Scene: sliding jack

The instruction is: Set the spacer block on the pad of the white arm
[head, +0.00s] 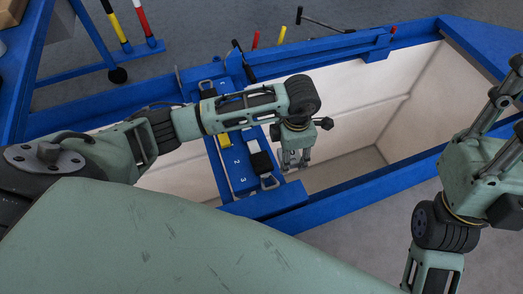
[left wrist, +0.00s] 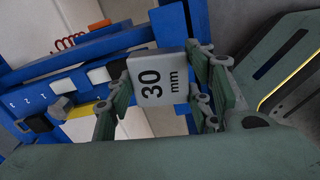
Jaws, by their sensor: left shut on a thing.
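The spacer block (left wrist: 158,80) is a grey block marked "30 mm" in the left wrist view. My left gripper (left wrist: 160,100) is shut on it, with one finger on each side. In the head view my left gripper (head: 296,160) points down just right of the blue numbered beam, over the opening in the blue frame. A white piece (head: 252,147) with a black pad (head: 262,163) sits on that beam, left of the gripper; I take it for the white arm. My right gripper (head: 508,95) is at the right edge, partly cut off, and its opening is unclear.
The blue numbered beam (head: 236,178) crosses the opening and carries a yellow piece (head: 224,141) and metal handles. The blue frame (head: 350,197) surrounds the pale-walled pit. Red, yellow and black levers (head: 255,40) stand at the far rail.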

